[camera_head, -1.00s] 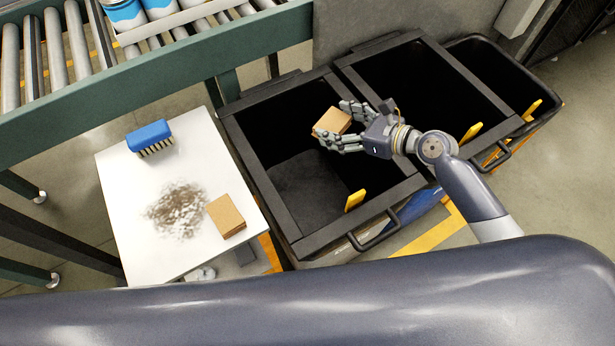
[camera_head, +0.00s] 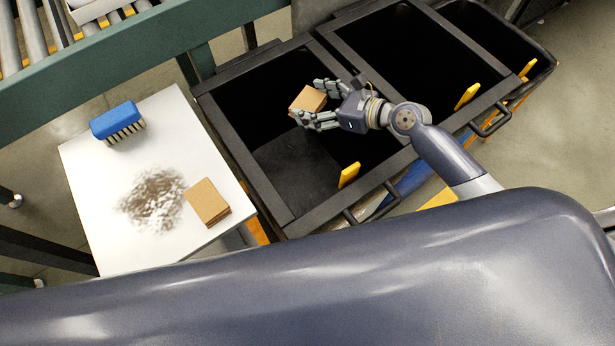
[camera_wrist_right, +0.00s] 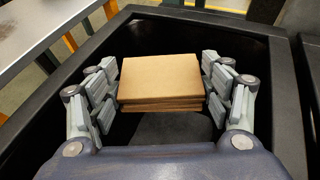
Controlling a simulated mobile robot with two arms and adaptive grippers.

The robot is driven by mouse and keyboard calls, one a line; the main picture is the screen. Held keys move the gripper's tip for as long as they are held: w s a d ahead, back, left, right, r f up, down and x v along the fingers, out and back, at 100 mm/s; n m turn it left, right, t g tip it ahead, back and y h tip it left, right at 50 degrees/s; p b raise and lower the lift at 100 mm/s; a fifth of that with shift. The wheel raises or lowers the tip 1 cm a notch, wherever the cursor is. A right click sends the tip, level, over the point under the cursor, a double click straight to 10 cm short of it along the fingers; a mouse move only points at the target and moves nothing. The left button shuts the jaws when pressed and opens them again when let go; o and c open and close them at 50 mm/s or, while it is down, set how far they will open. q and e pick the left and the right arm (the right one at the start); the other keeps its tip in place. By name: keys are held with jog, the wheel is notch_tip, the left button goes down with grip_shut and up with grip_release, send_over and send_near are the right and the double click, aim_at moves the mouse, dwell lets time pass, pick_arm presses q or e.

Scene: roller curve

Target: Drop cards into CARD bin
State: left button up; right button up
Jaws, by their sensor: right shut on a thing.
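A small stack of brown cards (camera_head: 308,100) is in my right gripper (camera_head: 318,104), which is shut on it above the left black bin (camera_head: 270,205). The cards also show in the right wrist view (camera_wrist_right: 160,80), between the fingers, with the dark bin interior below them. Another stack of brown cards (camera_head: 207,202) lies on the white table (camera_head: 105,235) left of the bin. No CARD label is readable on any bin. My left gripper is not in view.
A blue brush (camera_head: 117,121) and a patch of grey debris (camera_head: 154,199) are on the white table. A second black bin (camera_head: 400,60) and a third bin (camera_head: 541,70) stand to the right. A green conveyor frame (camera_head: 120,65) runs behind the table.

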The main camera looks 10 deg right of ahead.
jog(key=shift+f, duration=0.25)
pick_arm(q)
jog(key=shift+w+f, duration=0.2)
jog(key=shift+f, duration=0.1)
pick_arm(e)
jog(key=o, duration=0.9)
jog(key=shift+o, duration=0.2)
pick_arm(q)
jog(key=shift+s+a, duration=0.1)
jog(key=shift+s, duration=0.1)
pick_arm(e)
jog(key=shift+d, duration=0.1)
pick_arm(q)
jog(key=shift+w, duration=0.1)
pick_arm(e)
jog(key=v, duration=1.2)
